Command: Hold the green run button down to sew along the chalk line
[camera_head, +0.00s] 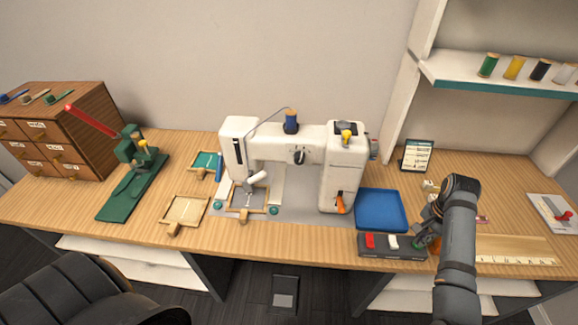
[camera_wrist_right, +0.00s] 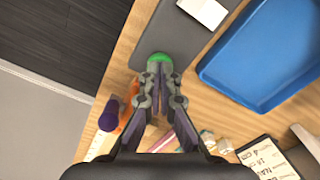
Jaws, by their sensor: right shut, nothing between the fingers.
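The white sewing machine (camera_head: 340,165) stands mid-table with a blue thread spool (camera_head: 291,122) on top. A framed piece of cloth (camera_head: 240,197) lies under its needle end; I cannot make out the chalk line. The dark button box (camera_head: 378,254) sits at the table's front edge with a red button (camera_head: 370,241) and a white button (camera_head: 392,242). The green button (camera_wrist_right: 158,60) is at the box's end, mostly hidden in the head view. My right gripper (camera_wrist_right: 159,76) is shut and empty, its tips at the green button. I cannot tell whether it is pressed. My left gripper is out of view.
A blue tray (camera_head: 381,210) lies behind the button box, close to my right gripper. A ruler (camera_head: 515,258) lies right of my arm. A small card stand (camera_head: 417,155) is behind. A green press (camera_head: 133,185) and wooden drawers (camera_head: 60,130) stand left.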

